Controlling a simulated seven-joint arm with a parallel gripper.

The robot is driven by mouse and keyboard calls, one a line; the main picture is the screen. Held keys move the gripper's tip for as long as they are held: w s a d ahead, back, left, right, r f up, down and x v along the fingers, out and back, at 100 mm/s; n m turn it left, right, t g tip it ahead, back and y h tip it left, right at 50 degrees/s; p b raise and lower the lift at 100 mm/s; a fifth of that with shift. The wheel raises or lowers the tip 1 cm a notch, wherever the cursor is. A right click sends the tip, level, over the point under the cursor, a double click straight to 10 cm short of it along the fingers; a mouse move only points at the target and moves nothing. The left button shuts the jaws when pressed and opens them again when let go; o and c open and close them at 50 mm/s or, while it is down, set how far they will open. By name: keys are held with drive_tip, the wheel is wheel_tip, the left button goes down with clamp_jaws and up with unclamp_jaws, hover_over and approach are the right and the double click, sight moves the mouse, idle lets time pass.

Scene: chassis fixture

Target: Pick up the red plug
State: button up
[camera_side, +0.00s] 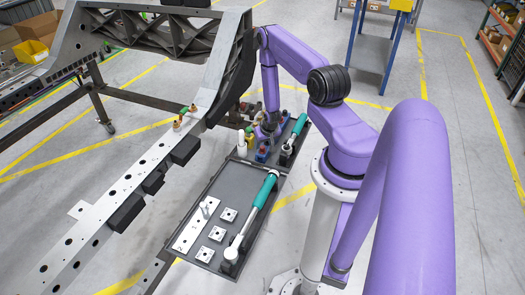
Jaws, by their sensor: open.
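My gripper (265,134) points down over the far end of the dark tray (238,183), among small parts. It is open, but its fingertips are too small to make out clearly. A small red piece (262,156) shows by a blue part just below it; I cannot tell for certain that it is the red plug. Whether the fingers touch anything there is hidden. Small green and yellow-orange plugs (182,115) sit on the pale chassis rail (135,175) to the left.
White and yellow bottle-like parts (242,143) stand close left of my gripper. Teal-handled tools (266,190) lie along the tray's right side. Square plates (217,234) and a long pale plate (192,228) lie in the near half. The chassis frame rises on the left.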

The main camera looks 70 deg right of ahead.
sight(263, 147)
drive_tip(key=shift+x, duration=1.75)
clamp_jaws()
drive_tip(key=shift+r, duration=0.85)
drive_tip(key=s+a+r, duration=1)
drive_tip(key=r, duration=0.1)
drive_tip(key=shift+r, duration=0.15)
